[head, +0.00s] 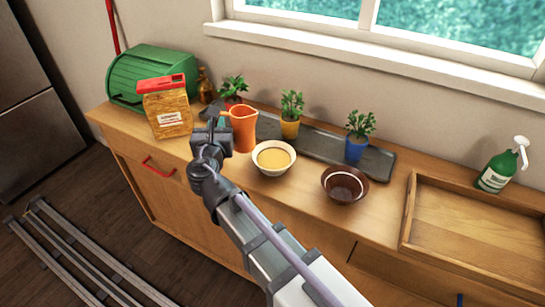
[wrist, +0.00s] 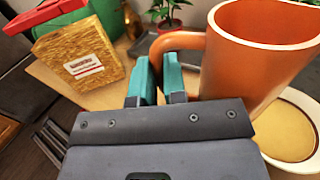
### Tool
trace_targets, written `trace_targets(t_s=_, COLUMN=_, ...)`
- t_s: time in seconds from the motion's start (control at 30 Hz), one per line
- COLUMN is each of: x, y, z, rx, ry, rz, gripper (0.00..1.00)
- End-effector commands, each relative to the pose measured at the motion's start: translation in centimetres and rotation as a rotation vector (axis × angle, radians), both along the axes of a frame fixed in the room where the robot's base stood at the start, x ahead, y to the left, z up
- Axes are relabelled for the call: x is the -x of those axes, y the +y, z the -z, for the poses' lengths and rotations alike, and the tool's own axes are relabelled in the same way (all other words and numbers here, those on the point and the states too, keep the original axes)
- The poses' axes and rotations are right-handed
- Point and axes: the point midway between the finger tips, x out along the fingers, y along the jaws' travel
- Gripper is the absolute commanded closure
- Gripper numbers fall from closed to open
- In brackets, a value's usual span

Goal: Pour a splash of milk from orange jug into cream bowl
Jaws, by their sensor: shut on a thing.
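The orange jug (head: 243,129) stands upright, or nearly so, on the wooden counter, left of the cream bowl (head: 289,158). Whether its base touches the counter I cannot tell. My gripper (head: 212,127) is at the jug's left side. In the wrist view my gripper's teal fingers (wrist: 160,80) are shut on the handle of the orange jug (wrist: 235,60). The jug's inside shows only in part and I see no milk in it. The cream bowl holds something yellowish and shows partly behind the jug in the wrist view (wrist: 314,104).
A brown bowl (head: 344,185) stands right of the cream bowl. Behind are potted plants on a dark tray (head: 383,160). A cereal-like box (head: 167,108) and a green bread bin (head: 150,78) stand left. A wooden tray (head: 470,222) and a green pump bottle (head: 497,171) are right.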

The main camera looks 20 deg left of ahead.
Motion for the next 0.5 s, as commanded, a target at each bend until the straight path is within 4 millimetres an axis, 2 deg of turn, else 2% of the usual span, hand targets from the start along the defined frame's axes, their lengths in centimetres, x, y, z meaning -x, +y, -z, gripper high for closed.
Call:
trace_targets(t_s=0.17, x=0.0, y=-0.2, z=-0.1, rx=-0.008, ry=0.000, rz=0.000, gripper=1.00)
trace_targets(t_s=0.5, x=-0.2, y=-2.6, z=-1.5, rx=-0.136, ry=0.011, rz=-0.001, gripper=1.00)
